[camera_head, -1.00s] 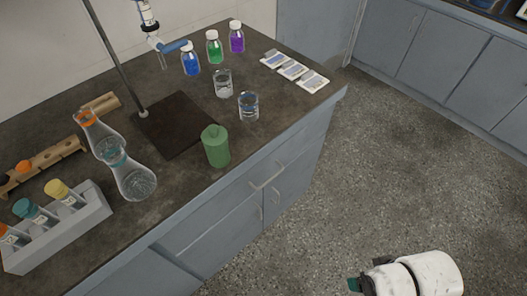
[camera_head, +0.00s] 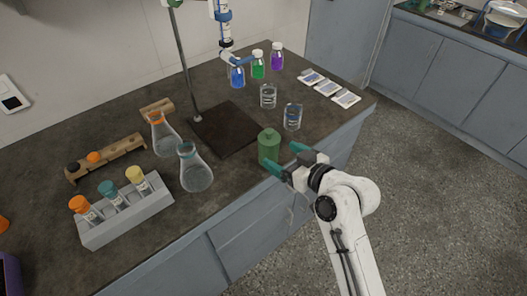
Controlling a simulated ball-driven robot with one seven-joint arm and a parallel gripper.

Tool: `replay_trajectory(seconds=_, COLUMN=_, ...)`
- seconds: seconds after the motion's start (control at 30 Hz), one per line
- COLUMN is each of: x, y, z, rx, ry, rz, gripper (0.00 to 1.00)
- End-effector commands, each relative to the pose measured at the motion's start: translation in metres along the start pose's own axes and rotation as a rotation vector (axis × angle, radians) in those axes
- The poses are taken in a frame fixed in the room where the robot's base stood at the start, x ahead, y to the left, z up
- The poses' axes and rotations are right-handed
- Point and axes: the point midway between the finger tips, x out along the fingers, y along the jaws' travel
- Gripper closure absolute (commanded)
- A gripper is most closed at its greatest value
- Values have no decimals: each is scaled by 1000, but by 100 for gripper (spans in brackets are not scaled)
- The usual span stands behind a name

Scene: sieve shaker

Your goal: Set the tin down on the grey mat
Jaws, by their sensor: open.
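The tin appears to be the green canister (camera_head: 269,149) with a small raised top, standing upright on the bench near its front edge. My gripper (camera_head: 281,157) is open, its two teal fingertips just right of the canister. One fingertip overlaps its lower edge in the picture; the other is off its right side. I cannot tell whether they touch it. The only mat-like thing I see is a dark brown square (camera_head: 225,128) lying behind and left of the canister. It looks brown-black rather than grey.
A stand rod (camera_head: 183,65) rises at the square's left corner. Two flasks (camera_head: 195,173) stand left of the canister; two glass beakers (camera_head: 292,117) stand behind and right. A grey tube rack (camera_head: 125,212) is at front left. Coloured bottles (camera_head: 258,66) are at the back. The square's surface looks clear.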

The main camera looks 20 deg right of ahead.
Motion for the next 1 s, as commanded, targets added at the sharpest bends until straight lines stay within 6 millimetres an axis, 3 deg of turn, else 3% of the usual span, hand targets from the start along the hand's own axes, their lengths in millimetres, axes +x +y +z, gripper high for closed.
replay_trajectory(seconds=0.6, x=62, y=-4, z=-1, rx=0, ry=-2, rz=0, gripper=15)
replay_trajectory(seconds=0.87, x=64, y=-4, z=-1, rx=0, ry=-1, rz=0, gripper=15)
replay_trajectory(seconds=1.0, x=64, y=-4, z=0, rx=0, ry=-2, rz=0, gripper=27)
